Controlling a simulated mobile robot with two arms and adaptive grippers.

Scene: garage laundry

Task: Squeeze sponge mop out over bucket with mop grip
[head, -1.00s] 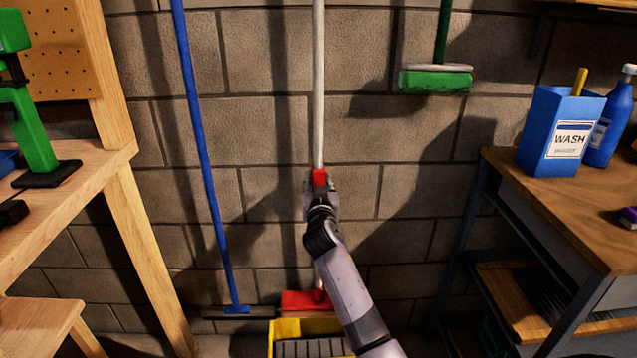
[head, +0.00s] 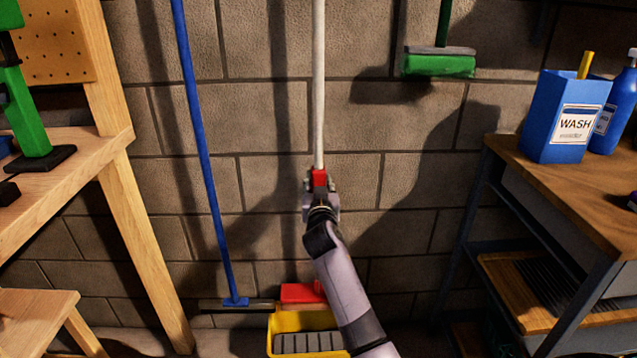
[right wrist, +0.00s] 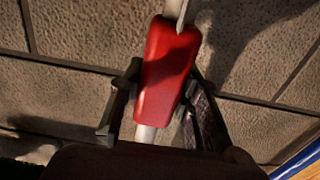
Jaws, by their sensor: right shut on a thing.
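The sponge mop has a long white pole (head: 318,90), a red grip (head: 319,178) and a red head (head: 300,293) near the floor. It stands close to upright in front of the block wall. My right gripper (head: 320,190) is shut on the red grip. The right wrist view shows the grip (right wrist: 168,60) between the two fingers. The yellow bucket (head: 286,322), with a grey ribbed part in it, stands below my forearm. The mop head shows just behind the bucket's far rim; I cannot tell if they touch. My forearm hides the bucket's right side. My left gripper is not in view.
A blue-handled squeegee or broom (head: 208,150) leans at the wall left of the mop. A green mop (head: 439,63) hangs at upper right. A wooden bench (head: 60,185) stands left, and a table (head: 570,190) with a blue WASH box (head: 555,120) stands right.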

